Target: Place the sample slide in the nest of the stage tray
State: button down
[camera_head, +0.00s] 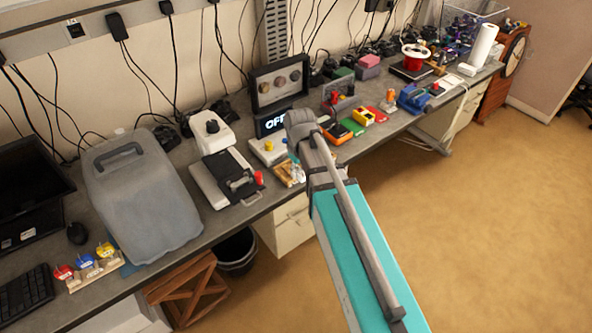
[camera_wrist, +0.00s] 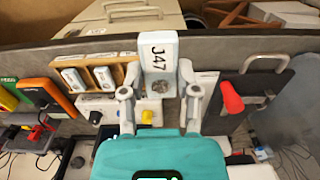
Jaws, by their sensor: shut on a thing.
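My gripper (camera_wrist: 159,95) is shut on the sample slide (camera_wrist: 158,52), a pale block marked J47 with a grey round spot. In the wrist view the slide stands up between the two fingertips, near the bench edge. To its left is a wooden rack (camera_wrist: 126,60) with two similar slides (camera_wrist: 104,77) in it. To its right is a flat black and white device with a red handle (camera_wrist: 231,96), perhaps the stage tray. In the head view this device (camera_head: 226,176) lies left of my arm. No nest can be made out.
A display reading OFF (camera_head: 272,122) and coloured boxes (camera_head: 363,117) are farther along the bench. Open floor (camera_head: 480,200) lies right.

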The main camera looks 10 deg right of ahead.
aim_at(299, 180)
jog(key=shift+f, duration=0.15)
notch_tip(299, 180, down, 4)
jog(key=b, duration=0.4)
jog(key=shift+f+b, duration=0.25)
jog(key=shift+b, duration=0.15)
